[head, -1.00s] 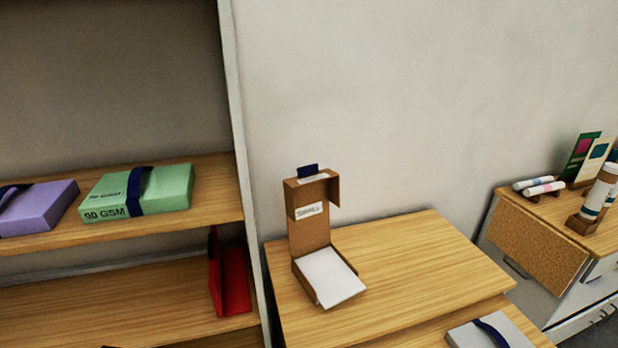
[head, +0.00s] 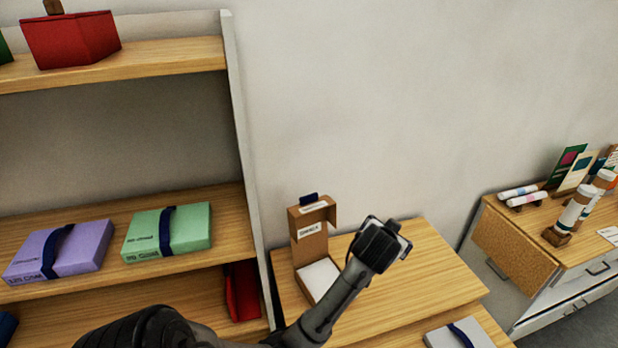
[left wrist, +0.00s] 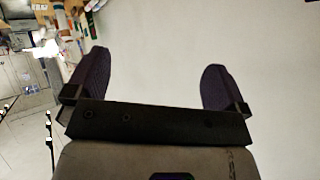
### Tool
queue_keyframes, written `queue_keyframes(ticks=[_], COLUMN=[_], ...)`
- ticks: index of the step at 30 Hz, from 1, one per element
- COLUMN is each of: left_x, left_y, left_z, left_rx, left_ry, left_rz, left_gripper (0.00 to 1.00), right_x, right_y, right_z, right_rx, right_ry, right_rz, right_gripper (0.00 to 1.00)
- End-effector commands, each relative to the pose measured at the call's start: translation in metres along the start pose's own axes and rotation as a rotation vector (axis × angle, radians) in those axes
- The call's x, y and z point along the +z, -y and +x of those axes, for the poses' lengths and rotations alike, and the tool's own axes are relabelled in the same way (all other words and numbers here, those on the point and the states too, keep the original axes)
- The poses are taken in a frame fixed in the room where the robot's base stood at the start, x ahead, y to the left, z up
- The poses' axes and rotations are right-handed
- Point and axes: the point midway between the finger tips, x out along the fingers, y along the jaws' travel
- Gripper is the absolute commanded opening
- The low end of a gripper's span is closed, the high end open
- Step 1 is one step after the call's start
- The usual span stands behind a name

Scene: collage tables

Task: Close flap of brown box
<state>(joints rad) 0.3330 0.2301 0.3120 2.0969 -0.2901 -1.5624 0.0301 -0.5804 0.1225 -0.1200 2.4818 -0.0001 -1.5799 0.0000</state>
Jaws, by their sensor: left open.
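The brown box (head: 310,240) stands on the wooden table beside the shelf. Its flap (head: 312,220) is open and upright at the back, with a white label and a dark blue tab on top. White paper (head: 319,278) lies in its base. My left gripper (head: 400,236) is to the right of the box and apart from it, above the table, and its forearm hides part of the box's front right. In the left wrist view its two fingers (left wrist: 155,82) are spread wide with nothing between them. My right gripper is not in view.
A shelf on the left holds a purple package (head: 58,252), a green package (head: 167,230) and red boxes, one on top (head: 70,40). A grey package (head: 462,336) lies at the table's front. A cabinet (head: 535,240) with tubes stands right. The table (head: 440,262) is otherwise clear.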

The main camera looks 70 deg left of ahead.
Motion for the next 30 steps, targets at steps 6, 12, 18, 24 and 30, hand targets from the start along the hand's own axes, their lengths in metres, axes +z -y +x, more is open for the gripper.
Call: queue_keyframes(ticks=[6, 12, 18, 24, 30], left_x=[0.001, 0.051, 0.048, 0.047, 0.051], left_y=[0.116, 0.171, 0.185, 0.186, 0.203], left_z=[0.058, 0.086, 0.079, 0.081, 0.092], left_rx=[-0.409, -0.763, -0.917, -0.919, -0.922], left_ry=[0.159, 0.201, 0.034, -0.026, -0.033], left_rz=[-0.275, -0.441, -0.622, -0.734, -0.747], left_gripper=[1.00, 1.00, 1.00, 1.00, 1.00], right_x=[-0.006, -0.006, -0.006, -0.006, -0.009], right_y=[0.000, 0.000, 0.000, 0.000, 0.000], right_z=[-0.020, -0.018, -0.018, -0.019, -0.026], right_rx=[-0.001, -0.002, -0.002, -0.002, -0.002], right_ry=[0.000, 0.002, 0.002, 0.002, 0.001], right_rz=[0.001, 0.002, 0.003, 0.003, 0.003], right_gripper=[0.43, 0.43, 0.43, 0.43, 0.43])
